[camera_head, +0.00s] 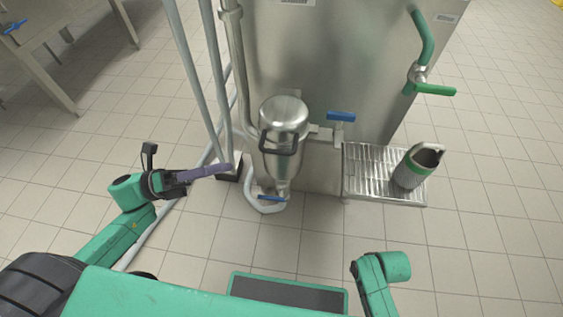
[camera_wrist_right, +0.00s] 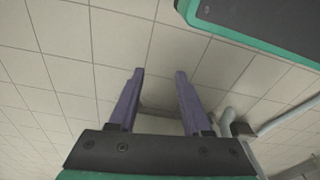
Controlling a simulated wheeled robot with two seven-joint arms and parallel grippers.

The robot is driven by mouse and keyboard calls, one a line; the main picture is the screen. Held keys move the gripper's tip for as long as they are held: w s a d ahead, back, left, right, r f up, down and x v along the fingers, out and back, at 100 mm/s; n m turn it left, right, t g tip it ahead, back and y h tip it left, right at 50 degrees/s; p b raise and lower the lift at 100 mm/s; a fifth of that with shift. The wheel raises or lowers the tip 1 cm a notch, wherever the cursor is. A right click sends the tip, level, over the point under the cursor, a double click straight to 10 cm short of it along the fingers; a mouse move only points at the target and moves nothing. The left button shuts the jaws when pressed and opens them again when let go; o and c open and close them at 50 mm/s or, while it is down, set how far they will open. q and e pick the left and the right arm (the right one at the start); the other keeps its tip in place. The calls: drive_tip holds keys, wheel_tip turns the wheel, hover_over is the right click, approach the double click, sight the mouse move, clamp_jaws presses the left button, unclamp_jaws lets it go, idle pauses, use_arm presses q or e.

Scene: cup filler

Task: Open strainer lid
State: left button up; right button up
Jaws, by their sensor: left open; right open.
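The lid looks shut. My left gripper (camera_head: 228,167) is to the left of the strainer, pointing right, with its purple fingers apart from the vessel. The gap between its fingers is hard to see in the head view. My right gripper (camera_wrist_right: 158,75) is open and empty in the right wrist view, with the tiled floor beyond its fingers. In the head view only part of my right arm shows, at the bottom right.
A steel grate shelf (camera_head: 362,172) holds a ribbed metal cup (camera_head: 410,170) right of the strainer. A blue valve handle (camera_head: 341,116) and a lower blue handle (camera_head: 272,198) are close to the vessel. Vertical pipes (camera_head: 193,75) stand behind my left gripper. Floor in front is clear.

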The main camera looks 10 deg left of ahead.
sight(277, 150)
use_arm(q)
drive_tip(key=x, duration=1.3)
drive_tip(key=shift+w+d+r, duration=0.15)
drive_tip(key=shift+d, duration=0.15)
clamp_jaws()
drive_tip(key=shift+r, duration=0.1)
idle(0.4)
